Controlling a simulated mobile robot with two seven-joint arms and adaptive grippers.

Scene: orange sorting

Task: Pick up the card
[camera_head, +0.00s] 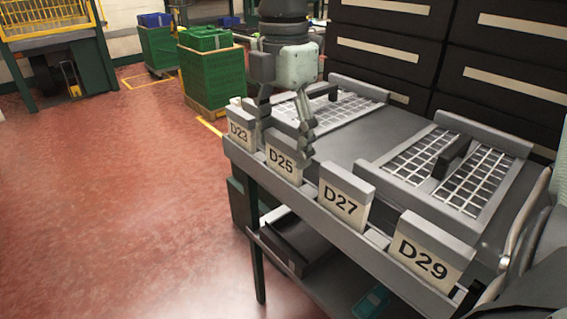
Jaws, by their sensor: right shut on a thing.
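Several white cards stand in a row along the front edge of the grey table (345,150). They are marked D23 (240,133), D25 (282,163), D27 (339,203) and D29 (422,261). My right gripper (284,138) reaches down from the top, with one finger on each side of the D25 card. It is shut on this card, which stands upright in the row and looks slightly tilted back. The contact of the far finger is partly hidden. My left gripper is not in view.
Two white grid panels with dark handles lie in the tabletop, one at the back (325,115) and one at the right (475,180). Dark drawers (480,50) stand behind. Green crates (212,78) are at the back left. The red floor at left is clear.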

